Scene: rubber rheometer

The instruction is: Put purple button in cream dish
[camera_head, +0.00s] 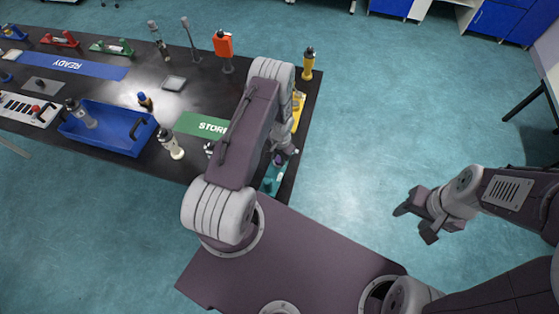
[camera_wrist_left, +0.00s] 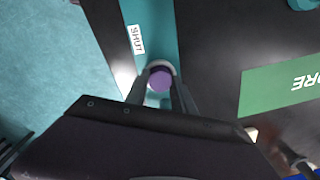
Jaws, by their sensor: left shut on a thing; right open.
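The purple button (camera_wrist_left: 162,79) is between the fingertips of my left gripper (camera_wrist_left: 160,88) in the left wrist view. The gripper is shut on it, above a teal strip (camera_wrist_left: 150,30) marked SHUT. In the head view my left gripper (camera_head: 283,151) is over the near right end of the dark table, and my arm partly hides that spot. I cannot tell whether the button touches the teal strip. A small pale item (camera_head: 11,55) lies at the table's far left; it is too small to tell whether it is the cream dish. My right gripper (camera_head: 415,222) is open and empty, over the floor.
A blue tray (camera_head: 116,144) stands at the table's front, with a pale bottle-like item in it. A green STORE mat (camera_head: 195,125) and a blue READY mat (camera_head: 75,67) lie on the table. An orange-topped stand (camera_head: 223,45) and a yellow-topped item (camera_head: 308,66) stand upright near my left arm.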

